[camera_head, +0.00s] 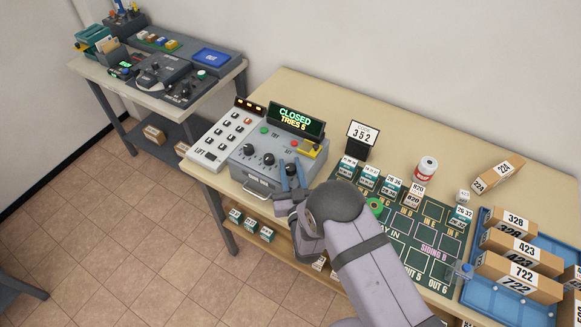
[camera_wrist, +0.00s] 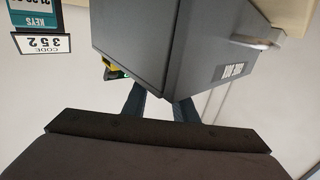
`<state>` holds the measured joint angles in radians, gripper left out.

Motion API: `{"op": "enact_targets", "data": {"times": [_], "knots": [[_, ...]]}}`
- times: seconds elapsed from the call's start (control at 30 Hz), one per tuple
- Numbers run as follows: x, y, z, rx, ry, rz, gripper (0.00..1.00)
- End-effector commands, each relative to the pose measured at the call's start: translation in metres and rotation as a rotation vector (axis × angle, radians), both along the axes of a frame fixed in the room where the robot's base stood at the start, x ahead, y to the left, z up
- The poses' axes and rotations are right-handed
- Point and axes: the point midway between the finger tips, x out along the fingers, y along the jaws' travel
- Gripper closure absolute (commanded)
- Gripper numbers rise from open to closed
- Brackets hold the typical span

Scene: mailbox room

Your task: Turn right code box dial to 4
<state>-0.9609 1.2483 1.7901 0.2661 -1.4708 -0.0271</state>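The grey code box (camera_head: 258,178) stands on the wooden table in the head view. Its display (camera_head: 295,119) reads CLOSED, TRIES 5. The left dial (camera_head: 248,150) and middle dial (camera_head: 268,158) are black knobs on its sloping top. The two fingers stand apart. In the wrist view, the box's dark side (camera_wrist: 205,45) covers much of my gripper's fingertips (camera_wrist: 160,106). Whether they touch the dial cannot be told.
A code sign (camera_head: 362,134) reading 352 stands behind and right of the box. A lift keypad (camera_head: 222,137) sits left of it. Key cards on a green mat (camera_head: 425,240) and a blue parcel tray (camera_head: 480,292) lie to the right. A handle (camera_head: 257,190) juts from the box's front.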

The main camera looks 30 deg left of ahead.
Motion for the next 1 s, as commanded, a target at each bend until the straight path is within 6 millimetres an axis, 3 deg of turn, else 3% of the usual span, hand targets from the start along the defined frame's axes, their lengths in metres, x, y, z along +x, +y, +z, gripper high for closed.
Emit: {"op": "enact_targets", "data": {"times": [0.47,1.0], "knots": [[0.0009,-0.0011,-0.0013,0.000,-0.001,0.052,0.97],[0.0033,-0.0026,-0.0041,0.003,-0.004,0.413,0.97]]}}
